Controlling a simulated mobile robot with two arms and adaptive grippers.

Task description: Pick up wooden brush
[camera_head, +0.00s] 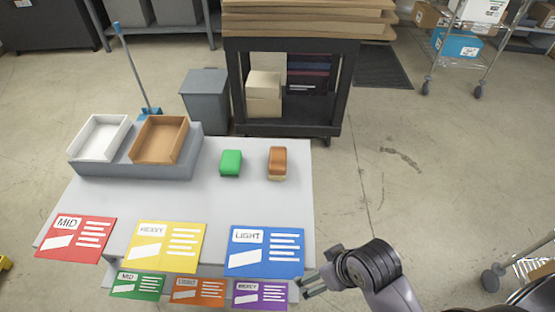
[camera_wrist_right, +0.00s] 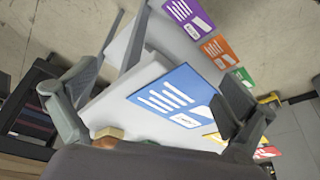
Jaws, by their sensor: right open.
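The wooden brush (camera_head: 277,162) has a brown top and a paler lower edge. It lies on the right part of the grey table (camera_head: 200,200), beside a green block (camera_head: 231,163). My right gripper (camera_head: 312,283) is at the table's front right corner, near the blue LIGHT card, well short of the brush and empty. In the right wrist view its two fingers (camera_wrist_right: 155,110) are spread wide. The brush shows there only partly, as a brown piece (camera_wrist_right: 104,143) at the lower edge. My left gripper is not in view.
A white tray (camera_head: 82,150) and a brown tray (camera_head: 137,153) sit on a raised grey block at the back left. Coloured cards, including the blue LIGHT card (camera_head: 265,265), line the table's front. A black cart (camera_head: 232,90) stands behind.

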